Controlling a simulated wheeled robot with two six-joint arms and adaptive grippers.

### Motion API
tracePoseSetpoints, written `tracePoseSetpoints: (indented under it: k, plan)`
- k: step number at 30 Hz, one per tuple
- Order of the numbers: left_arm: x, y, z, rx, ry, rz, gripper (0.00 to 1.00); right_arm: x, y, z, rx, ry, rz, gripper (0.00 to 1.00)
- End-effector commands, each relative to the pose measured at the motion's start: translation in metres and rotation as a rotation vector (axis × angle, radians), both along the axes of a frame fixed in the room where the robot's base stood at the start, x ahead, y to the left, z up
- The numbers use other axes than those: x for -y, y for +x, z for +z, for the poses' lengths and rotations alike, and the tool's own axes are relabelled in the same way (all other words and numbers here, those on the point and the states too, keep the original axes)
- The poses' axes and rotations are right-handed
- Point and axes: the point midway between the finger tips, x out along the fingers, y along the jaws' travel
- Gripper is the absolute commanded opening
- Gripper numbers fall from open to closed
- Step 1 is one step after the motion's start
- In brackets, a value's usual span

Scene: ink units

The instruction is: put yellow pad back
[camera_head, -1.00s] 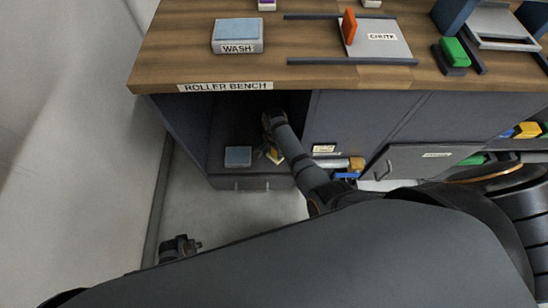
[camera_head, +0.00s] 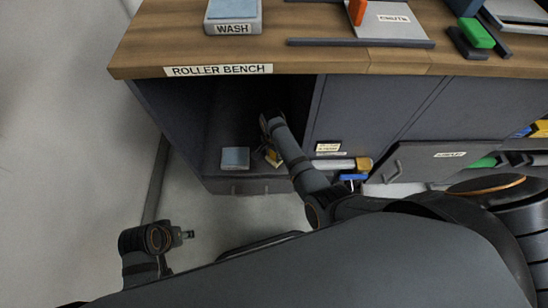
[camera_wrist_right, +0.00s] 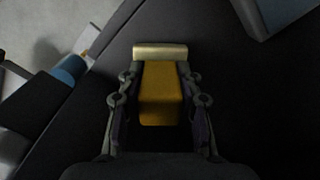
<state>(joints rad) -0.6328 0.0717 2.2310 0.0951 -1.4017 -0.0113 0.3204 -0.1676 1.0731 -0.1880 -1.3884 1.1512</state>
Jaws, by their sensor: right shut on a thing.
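The yellow pad (camera_wrist_right: 160,88) is between the two fingers of my right gripper (camera_wrist_right: 160,100) in the right wrist view, with a pale band across its far end. In the head view, the right gripper (camera_head: 266,153) reaches into the dark open compartment under the roller bench (camera_head: 218,71), and a bit of the yellow pad (camera_head: 275,159) shows there. Whether the pad touches the compartment floor is too dark to tell. My left gripper (camera_head: 188,234) is low at the left, outside the bench, with nothing visible in it; its opening is unclear.
A tray labelled WASH (camera_head: 233,29) is on the bench top. A grey cabinet door (camera_head: 420,166), a white roller with a yellow end (camera_head: 335,165) and a blue item (camera_head: 352,177) are to the right.

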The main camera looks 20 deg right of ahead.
Motion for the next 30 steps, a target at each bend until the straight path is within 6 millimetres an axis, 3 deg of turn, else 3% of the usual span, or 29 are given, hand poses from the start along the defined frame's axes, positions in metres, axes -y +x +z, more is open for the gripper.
tracePoseSetpoints:
  k: [12,13,17,26,30]
  plan:
    - [0.002,0.0,0.001,0.012,-0.006,-0.002,0.4,0.0,0.0,-0.005,0.001,0.0,0.0,0.0]
    - [0.002,0.0,0.002,0.012,-0.006,-0.002,0.4,0.0,0.0,-0.004,0.001,0.0,0.0,0.39]
    - [0.002,0.0,0.002,0.011,-0.006,-0.002,0.4,0.0,0.0,-0.003,0.001,0.0,0.0,0.56]
    - [0.002,0.0,0.002,0.01,-0.006,-0.002,0.4,0.0,0.0,-0.002,0.001,0.0,0.0,0.57]
    - [-0.002,0.001,0.001,-0.012,0.006,0.004,0.4,0.0,0.0,0.01,0.001,0.0,0.0,0.57]
